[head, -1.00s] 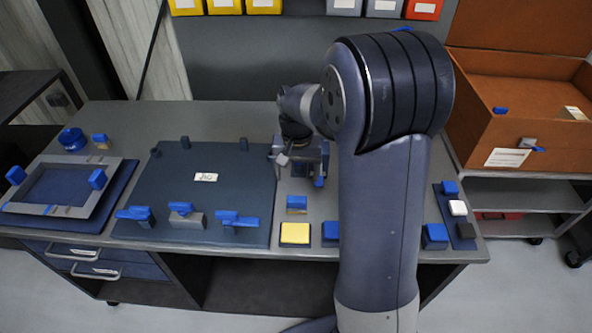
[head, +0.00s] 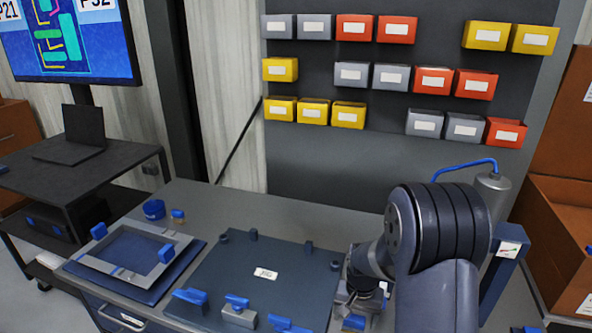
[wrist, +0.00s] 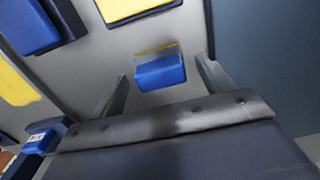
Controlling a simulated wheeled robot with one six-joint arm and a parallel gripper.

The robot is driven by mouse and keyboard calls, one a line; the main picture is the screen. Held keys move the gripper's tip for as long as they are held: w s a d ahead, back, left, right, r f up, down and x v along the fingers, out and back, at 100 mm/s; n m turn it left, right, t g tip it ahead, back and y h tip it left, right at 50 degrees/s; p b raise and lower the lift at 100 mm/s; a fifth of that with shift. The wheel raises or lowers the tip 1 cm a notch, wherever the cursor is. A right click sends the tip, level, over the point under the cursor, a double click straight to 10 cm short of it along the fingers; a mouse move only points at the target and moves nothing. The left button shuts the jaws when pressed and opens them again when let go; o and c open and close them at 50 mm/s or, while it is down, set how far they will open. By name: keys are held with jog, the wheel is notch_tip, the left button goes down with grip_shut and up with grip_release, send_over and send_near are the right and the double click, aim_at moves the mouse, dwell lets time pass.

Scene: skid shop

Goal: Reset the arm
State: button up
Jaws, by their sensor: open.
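My arm reaches over the workbench (head: 240,207), and my gripper (head: 362,308) hangs at the right edge of the dark jig board (head: 225,285), partly hidden by my arm. In the wrist view my gripper (wrist: 164,76) is open, with its two fingers apart. A small blue block (wrist: 160,73) with a yellow strip shows between the fingers; it appears to be on the bench below, and no finger visibly grips it.
Blue clamps (head: 237,302) stand along the jig's front edge. A framed panel (head: 135,252) lies at left. Labelled bins (head: 354,28) hang on the back wall. An orange-brown crate (head: 560,240) stands at right. A dark cart with a laptop (head: 83,125) is at far left.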

jog(key=shift+r, duration=0.55)
